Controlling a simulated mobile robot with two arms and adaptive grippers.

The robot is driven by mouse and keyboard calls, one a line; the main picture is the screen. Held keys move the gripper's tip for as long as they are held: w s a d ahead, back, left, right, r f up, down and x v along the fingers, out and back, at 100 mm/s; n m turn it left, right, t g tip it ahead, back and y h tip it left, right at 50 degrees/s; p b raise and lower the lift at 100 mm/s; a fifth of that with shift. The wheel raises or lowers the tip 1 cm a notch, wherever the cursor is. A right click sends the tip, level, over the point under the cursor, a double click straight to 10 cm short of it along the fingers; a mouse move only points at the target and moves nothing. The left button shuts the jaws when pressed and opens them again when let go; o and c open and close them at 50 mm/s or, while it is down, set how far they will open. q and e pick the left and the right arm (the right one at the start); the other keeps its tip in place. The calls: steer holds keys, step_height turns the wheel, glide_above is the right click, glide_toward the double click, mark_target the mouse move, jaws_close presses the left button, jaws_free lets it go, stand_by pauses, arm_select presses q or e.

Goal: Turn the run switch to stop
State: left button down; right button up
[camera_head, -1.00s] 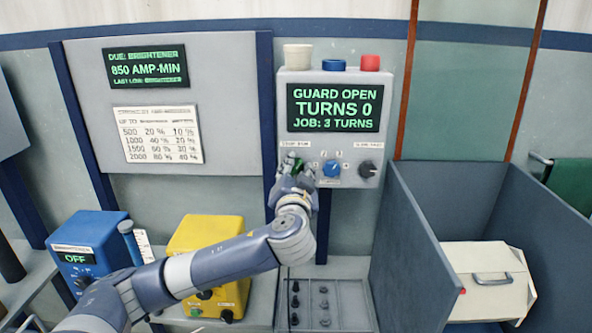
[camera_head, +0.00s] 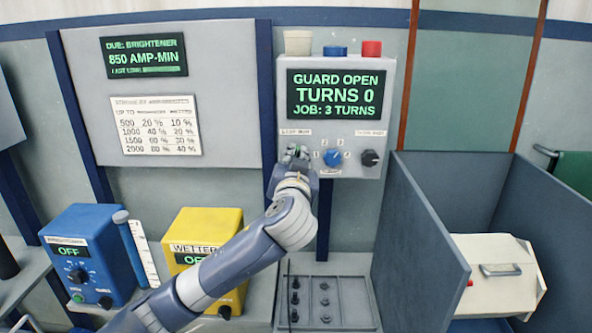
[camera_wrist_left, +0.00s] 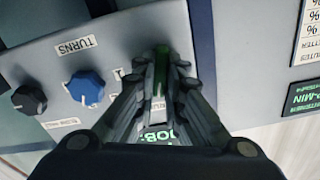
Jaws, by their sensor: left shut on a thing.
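The grey control box (camera_head: 345,80) hangs on the wall. Its screen (camera_head: 333,100) reads GUARD OPEN, TURNS 0, JOB: 3 TURNS. My left gripper (camera_head: 298,153) is at the lower left of its face, under a small label too blurred to read surely. In the left wrist view the fingers (camera_wrist_left: 162,85) are shut on a narrow green handle, the run switch (camera_wrist_left: 161,62). The fingers hide most of the switch, so I cannot tell which way it points. My right gripper is not in view.
A blue knob (camera_head: 332,157) and a black knob (camera_head: 370,158) sit close to the right of my left gripper. A blue unit (camera_head: 88,250) and a yellow unit (camera_head: 205,225) stand below left. A grey-walled bay (camera_head: 420,235) stands right.

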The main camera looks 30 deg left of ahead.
arm_select(q)
steer(key=shift+s+a+n+b, duration=0.1)
steer(key=shift+n+b, duration=1.15)
steer(key=shift+n, duration=1.35)
steer(key=shift+a+n+b, duration=0.1)
steer(key=shift+n+b, duration=1.1)
steer(key=shift+n, duration=1.4)
steer(key=c, duration=1.7)
jaws_free()
